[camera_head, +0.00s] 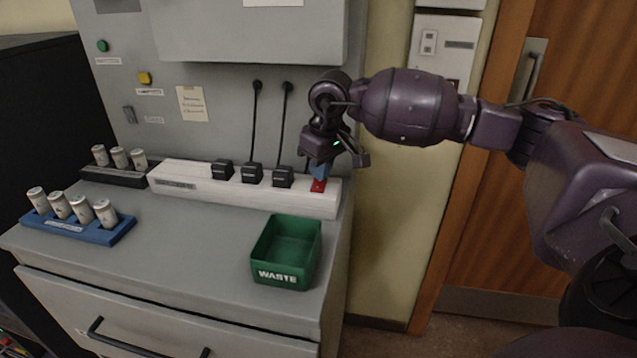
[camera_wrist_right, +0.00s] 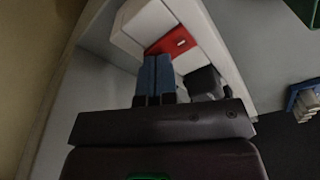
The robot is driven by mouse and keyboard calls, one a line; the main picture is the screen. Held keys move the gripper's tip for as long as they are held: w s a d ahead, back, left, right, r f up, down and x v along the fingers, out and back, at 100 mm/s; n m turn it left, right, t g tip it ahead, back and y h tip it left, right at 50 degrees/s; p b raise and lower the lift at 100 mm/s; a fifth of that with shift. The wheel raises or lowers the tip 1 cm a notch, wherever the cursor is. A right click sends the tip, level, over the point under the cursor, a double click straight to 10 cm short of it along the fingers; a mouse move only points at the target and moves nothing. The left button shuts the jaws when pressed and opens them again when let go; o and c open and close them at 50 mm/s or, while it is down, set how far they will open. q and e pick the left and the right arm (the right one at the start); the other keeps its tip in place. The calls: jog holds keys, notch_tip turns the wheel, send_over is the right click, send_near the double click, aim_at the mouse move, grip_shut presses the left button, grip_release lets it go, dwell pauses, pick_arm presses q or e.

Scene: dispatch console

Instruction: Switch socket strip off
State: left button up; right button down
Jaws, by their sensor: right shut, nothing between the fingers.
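The white socket strip (camera_head: 240,189) lies along the back of the grey console top, with several black plugs in it. Its red switch (camera_head: 318,186) is at the right end. The red switch also shows in the right wrist view (camera_wrist_right: 170,42). My right gripper (camera_head: 319,171) is over that end of the strip, pointing down, its blue fingertips shut and empty. In the right wrist view the shut blue fingers (camera_wrist_right: 153,76) are close to the switch and overlap its near edge; I cannot tell whether they touch it. My left gripper is not in view.
A green waste bin (camera_head: 286,252) stands in front of the strip's right half. A blue rack (camera_head: 78,229) with several cylinders and a black rack (camera_head: 112,176) stand at the left. Two cords (camera_head: 254,125) rise from plugs to the back panel. The console top between is clear.

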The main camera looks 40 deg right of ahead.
jog(key=shift+f, duration=0.4)
jog(key=shift+r, duration=1.3)
jog(key=shift+r+p, duration=0.3)
jog(key=shift+r, duration=2)
jog(key=shift+s+f, duration=0.1)
